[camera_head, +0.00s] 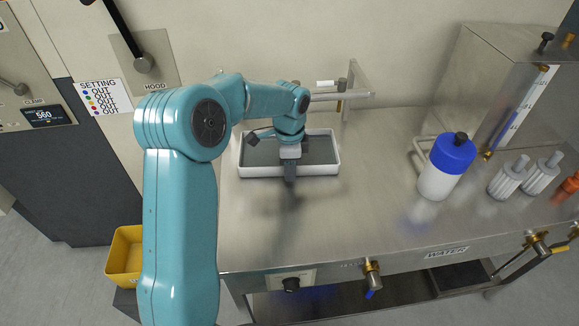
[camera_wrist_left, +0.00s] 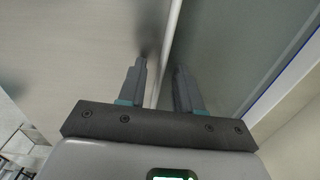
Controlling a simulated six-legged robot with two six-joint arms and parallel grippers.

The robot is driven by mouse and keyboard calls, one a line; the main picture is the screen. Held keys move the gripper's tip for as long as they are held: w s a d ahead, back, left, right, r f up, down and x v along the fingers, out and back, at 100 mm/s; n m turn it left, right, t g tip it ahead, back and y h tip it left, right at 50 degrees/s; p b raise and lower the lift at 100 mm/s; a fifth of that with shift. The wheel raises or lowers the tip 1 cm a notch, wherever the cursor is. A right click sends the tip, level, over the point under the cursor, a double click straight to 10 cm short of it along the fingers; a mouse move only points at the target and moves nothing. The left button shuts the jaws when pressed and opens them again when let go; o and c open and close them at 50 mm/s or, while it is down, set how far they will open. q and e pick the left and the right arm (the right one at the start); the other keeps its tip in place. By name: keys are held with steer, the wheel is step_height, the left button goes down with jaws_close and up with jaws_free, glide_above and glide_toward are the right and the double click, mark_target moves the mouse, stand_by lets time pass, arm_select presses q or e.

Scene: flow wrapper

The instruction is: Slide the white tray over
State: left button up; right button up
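The white tray (camera_head: 318,171), a shallow rectangular tray with a grey inside, sits on the steel counter near the back wall. My left gripper (camera_head: 290,178) reaches down at the tray's near wall and hides part of it. In the left wrist view my left gripper (camera_wrist_left: 161,88) has its fingers apart, with the tray's thin rim (camera_wrist_left: 169,45) running between them. One finger is over the inside and one is outside. Gaps show beside the rim, so it does not look gripped. My right gripper is not in view.
A white bottle with a blue cap (camera_head: 438,178) stands to the right, before a steel box (camera_head: 492,85) with grey knobs (camera_head: 507,178) nearby. A metal rail (camera_head: 345,97) is behind the tray. The counter (camera_head: 350,225) is clear between tray and bottle. A yellow bin (camera_head: 125,255) is lower left.

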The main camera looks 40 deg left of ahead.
arm_select(q)
jaws_close()
stand_by(1.5)
